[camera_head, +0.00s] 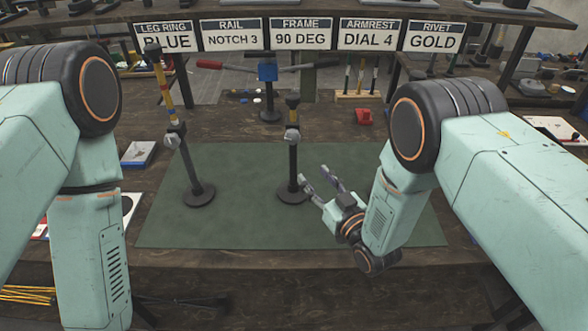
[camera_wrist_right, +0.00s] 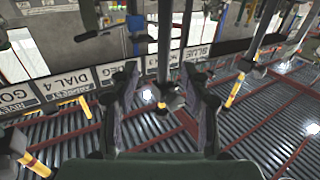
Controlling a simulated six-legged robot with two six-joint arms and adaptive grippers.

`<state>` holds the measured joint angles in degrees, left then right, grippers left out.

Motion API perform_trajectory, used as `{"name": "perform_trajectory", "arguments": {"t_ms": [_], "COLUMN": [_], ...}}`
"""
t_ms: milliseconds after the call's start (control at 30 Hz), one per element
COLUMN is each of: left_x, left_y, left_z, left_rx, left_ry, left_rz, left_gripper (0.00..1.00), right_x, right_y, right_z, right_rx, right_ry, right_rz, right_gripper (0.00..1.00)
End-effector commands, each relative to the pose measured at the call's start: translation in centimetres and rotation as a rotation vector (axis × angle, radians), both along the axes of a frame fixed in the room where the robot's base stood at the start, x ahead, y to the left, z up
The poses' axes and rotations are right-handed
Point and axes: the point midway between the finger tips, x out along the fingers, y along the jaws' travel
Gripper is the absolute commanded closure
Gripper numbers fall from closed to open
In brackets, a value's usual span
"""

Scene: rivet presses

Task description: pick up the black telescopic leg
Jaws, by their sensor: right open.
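Two upright black poles with round black bases stand on the green mat (camera_head: 235,225). One black telescopic leg (camera_head: 293,172) stands near the middle, with a grey clamp and a gold upper section. The other black pole (camera_head: 190,168) stands to its left and leans slightly, with yellow, red and blue bands above its clamp. My right gripper (camera_head: 314,171) is open just right of the middle leg, its fingers pointing toward it. In the right wrist view, a dark pole (camera_wrist_right: 165,45) shows between the spread fingers, with no visible grip on it. My left gripper is out of view.
A sign row (camera_head: 300,35) spans the back. A red block (camera_head: 364,117) and tool rack (camera_head: 358,95) sit at back right. The mat's front is clear.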

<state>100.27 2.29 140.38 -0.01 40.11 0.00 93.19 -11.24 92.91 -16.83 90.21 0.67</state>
Motion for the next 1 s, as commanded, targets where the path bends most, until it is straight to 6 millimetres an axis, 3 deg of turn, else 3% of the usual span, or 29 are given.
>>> {"name": "perform_trajectory", "arguments": {"t_ms": [200, 1000], "left_x": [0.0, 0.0], "left_y": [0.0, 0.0], "left_z": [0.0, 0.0], "left_rx": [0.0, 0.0], "left_ry": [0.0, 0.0], "left_rz": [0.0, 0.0], "left_gripper": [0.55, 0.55], "right_x": [3.1, 8.7], "right_y": [1.7, 5.3], "right_z": [0.0, -0.2], "right_rx": [0.0, -0.001], "right_ry": [0.0, 0.005], "right_rz": [0.0, -0.001], "right_gripper": [0.53, 0.53]}}
